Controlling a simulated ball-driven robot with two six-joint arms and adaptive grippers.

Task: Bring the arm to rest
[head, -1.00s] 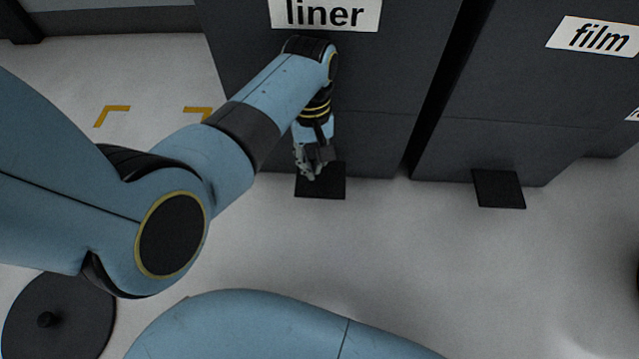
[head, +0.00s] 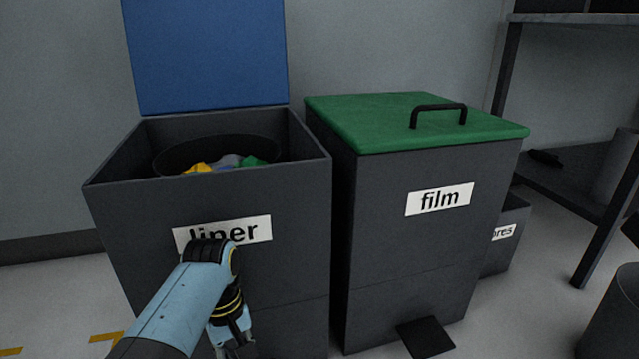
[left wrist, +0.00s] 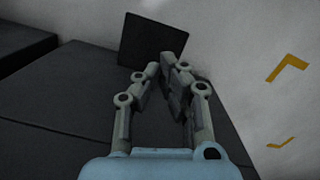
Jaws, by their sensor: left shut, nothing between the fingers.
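My left arm reaches in from the bottom of the head view, in front of the liner bin (head: 120,215). My left gripper (head: 236,348) points down low at the bin's front, partly cut off by the frame's lower edge. In the left wrist view the left gripper (left wrist: 167,68) has its fingers together with nothing between them. The liner bin's black pedal (left wrist: 140,42) shows just beyond the fingertips; whether they touch it I cannot tell. My right gripper is out of view.
The liner bin's blue lid (head: 205,55) stands open, with colourful scraps (head: 225,162) inside. The film bin (head: 400,255) beside it has a closed green lid (head: 375,120) and a pedal (head: 425,338). A shelf rack (head: 590,220) stands at right.

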